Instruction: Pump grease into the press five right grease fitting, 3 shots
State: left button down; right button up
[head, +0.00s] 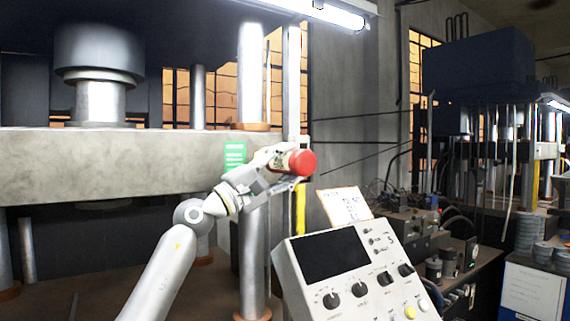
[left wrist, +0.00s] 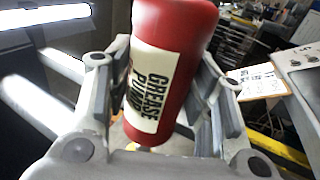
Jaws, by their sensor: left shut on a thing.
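My left gripper (head: 281,167) is shut on a red grease pump (head: 302,162) and holds it in the air in front of the press column. In the left wrist view the grease pump (left wrist: 194,80) sits between the fingers, with a pale label reading "GREASE PUMP". The press (head: 150,155) has a broad grey beam, steel columns and a green label (head: 234,155) near the beam's right end. I cannot make out a grease fitting. My right gripper is not in view.
A control console (head: 345,265) with a dark screen, knobs and buttons stands at the lower middle, right of my left arm. A paper sheet (head: 345,205) is propped behind it. A cluttered bench (head: 480,265) and a second press (head: 480,75) are at the right.

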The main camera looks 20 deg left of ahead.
aim_at(307, 163)
pick_arm(q)
jog(key=shift+s+d+r, duration=0.2)
jog(key=shift+s, duration=0.2)
jog(key=shift+s+d+p, duration=0.15)
jog(key=shift+s+d, duration=0.15)
jog(key=shift+d, duration=0.3)
jog(key=shift+s+d+p, duration=0.15)
jog(key=shift+s+d, duration=0.1)
jog(key=shift+d, duration=0.3)
jog(key=shift+s+d+p, duration=0.6)
jog(key=shift+s+d, duration=0.7)
jog(key=shift+d, duration=0.2)
